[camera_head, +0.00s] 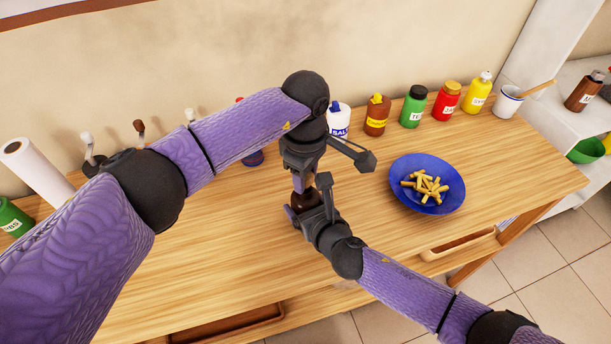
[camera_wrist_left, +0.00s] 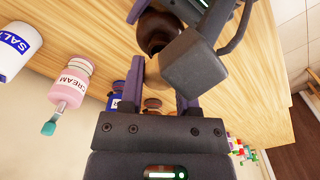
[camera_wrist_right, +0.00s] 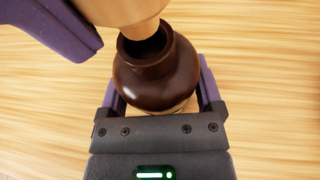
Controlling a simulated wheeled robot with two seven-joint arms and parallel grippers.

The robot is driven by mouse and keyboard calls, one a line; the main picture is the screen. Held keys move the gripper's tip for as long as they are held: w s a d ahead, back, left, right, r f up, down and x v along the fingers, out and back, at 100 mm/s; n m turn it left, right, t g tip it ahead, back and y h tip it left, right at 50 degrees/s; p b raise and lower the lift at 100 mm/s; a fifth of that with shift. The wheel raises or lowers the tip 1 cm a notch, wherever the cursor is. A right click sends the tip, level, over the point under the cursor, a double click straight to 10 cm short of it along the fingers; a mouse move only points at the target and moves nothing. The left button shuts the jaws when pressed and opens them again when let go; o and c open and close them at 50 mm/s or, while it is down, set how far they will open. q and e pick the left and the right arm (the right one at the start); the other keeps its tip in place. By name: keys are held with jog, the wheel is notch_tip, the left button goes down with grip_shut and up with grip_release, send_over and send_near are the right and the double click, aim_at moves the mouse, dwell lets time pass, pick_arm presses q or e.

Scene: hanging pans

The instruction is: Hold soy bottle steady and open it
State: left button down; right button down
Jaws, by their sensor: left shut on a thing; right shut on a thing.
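The soy bottle (camera_wrist_right: 155,80) is round, dark brown and glossy; in the head view, its dark body (camera_head: 305,202) shows between my two grippers. My right gripper (camera_head: 305,208) is shut on the bottle, with a finger on either side in the right wrist view. The dark mouth of the bottle is partly visible. A tan round cap (camera_wrist_right: 120,10) is just above the mouth, and a purple finger of my left gripper (camera_head: 299,184) is beside it. My left gripper is shut on the cap; the grip itself is mostly hidden.
A blue plate (camera_head: 399,198) with short tan pieces lies to the right. A paper roll (camera_head: 38,172) stands left. The front table is largely clear.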

pick_arm(q)
jog(key=shift+r, duration=0.15)
notch_tip(320, 180, up, 4)
pick_arm(e)
grip_release()
dwell(0.3)
jog(key=shift+s, duration=0.1)
